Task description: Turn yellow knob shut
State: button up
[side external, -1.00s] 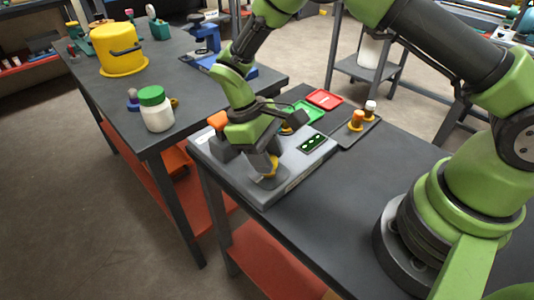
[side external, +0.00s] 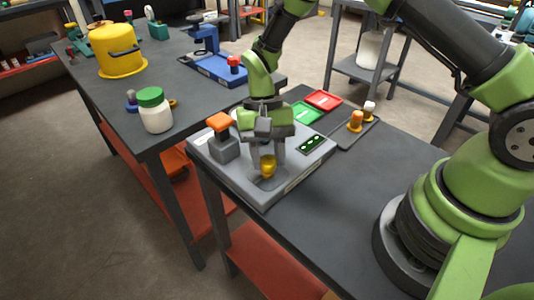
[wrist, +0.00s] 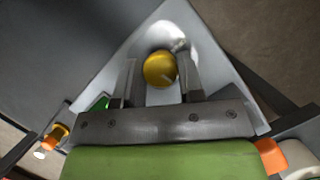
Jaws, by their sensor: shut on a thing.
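The yellow knob (side external: 267,171) stands on the front part of a grey panel box (side external: 240,180). My gripper (side external: 267,164) points down over it, one finger on each side, shut on the knob. In the wrist view the round yellow top (wrist: 158,69) sits between the two finger ends of my gripper (wrist: 161,80). How far the knob is turned cannot be told.
On the same box are an orange-topped grey block (side external: 221,138) to the left and a dark display with green marks (side external: 312,143) to the right. The table's front right is clear.

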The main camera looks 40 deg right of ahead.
jog(key=shift+m+t+y, duration=0.3)
jog(key=shift+m, duration=0.8)
jog(key=o, duration=0.9)
jog(key=v, duration=1)
jog(key=shift+r, duration=0.1)
